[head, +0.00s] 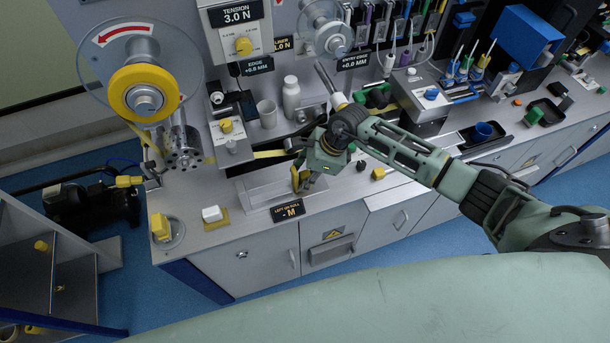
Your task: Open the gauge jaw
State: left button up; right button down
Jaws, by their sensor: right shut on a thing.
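My right arm reaches in from the right, and its green gripper (301,180) points down over the front of the bench. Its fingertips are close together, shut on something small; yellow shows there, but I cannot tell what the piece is. The gripper is just above the "LEFT ON ROLL - M" sign (288,211), by the right end of a shallow pale tray (262,185). I cannot make out for sure which part is the gauge jaw. A grey unit with a yellow knob (226,126) stands left of the gripper, apart from it. My left gripper is out of view.
A yellow reel (144,92) hangs at upper left. A white bottle (291,96) and a pale cup (267,114) stand behind the gripper. A grey block with a blue knob (431,93) is at right. A small yellow block (378,173) lies right of the gripper.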

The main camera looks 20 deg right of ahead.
jog(key=d, duration=0.1)
jog(key=d+b, duration=0.1)
jog(key=d, duration=0.1)
jog(key=shift+f, duration=0.25)
jog(key=shift+d+r, duration=0.15)
jog(key=shift+d, duration=0.3)
jog(key=c, duration=1.5)
grip_release()
jog(key=shift+a, duration=0.1)
jog(key=shift+r, duration=0.25)
jog(key=v, duration=1.1)
jog(key=shift+r, duration=0.25)
